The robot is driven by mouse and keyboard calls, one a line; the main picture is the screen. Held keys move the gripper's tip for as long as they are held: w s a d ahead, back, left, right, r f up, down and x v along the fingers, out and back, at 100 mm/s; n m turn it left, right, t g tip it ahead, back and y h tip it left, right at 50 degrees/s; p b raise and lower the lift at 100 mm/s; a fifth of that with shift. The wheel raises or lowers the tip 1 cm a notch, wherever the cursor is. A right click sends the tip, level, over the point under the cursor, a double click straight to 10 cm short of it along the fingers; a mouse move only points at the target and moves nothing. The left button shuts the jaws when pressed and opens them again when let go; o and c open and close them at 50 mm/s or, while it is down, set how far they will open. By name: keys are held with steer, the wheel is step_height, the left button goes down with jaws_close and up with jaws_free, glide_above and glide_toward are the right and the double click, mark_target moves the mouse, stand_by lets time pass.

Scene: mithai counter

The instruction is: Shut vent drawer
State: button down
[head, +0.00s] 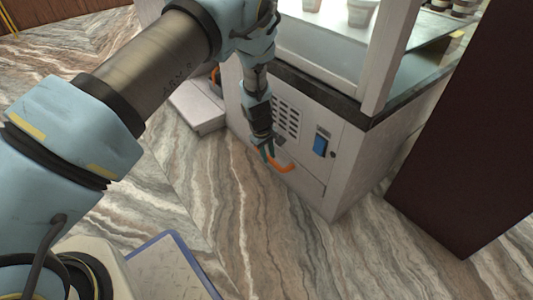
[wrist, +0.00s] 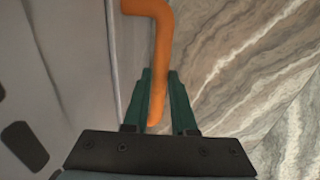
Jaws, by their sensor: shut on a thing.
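The vent drawer front (head: 305,165) is a pale panel low on the counter cabinet, next to dark vent slots (head: 286,117). An orange bar handle (head: 283,168) sticks out from it. My gripper (head: 267,153) is at the left end of this handle. In the wrist view, the green fingers of my gripper (wrist: 163,100) are shut around the lower end of the orange handle (wrist: 160,45). The pale front runs along the left of that view. I cannot tell how far the drawer stands out. My gripper hides part of the handle.
A pale low block (head: 200,107) juts out at the cabinet's left, near another orange handle (head: 215,76). A blue plate (head: 320,145) is on the cabinet front. A dark brown panel (head: 470,130) stands at right. The marble-patterned floor (head: 260,230) in front is clear.

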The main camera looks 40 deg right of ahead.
steer(key=c, duration=0.7)
jaws_free()
steer(key=shift+d, duration=0.35)
steer(key=shift+a, duration=0.1)
steer(key=r+p, duration=0.1)
steer(key=r, duration=0.2)
steer(key=a+r+p, duration=0.1)
steer(key=r+p, duration=0.1)
steer(key=r, duration=0.2)
steer(key=a+r+p, duration=0.1)
steer(key=r, duration=0.2)
steer(key=shift+r, duration=0.35)
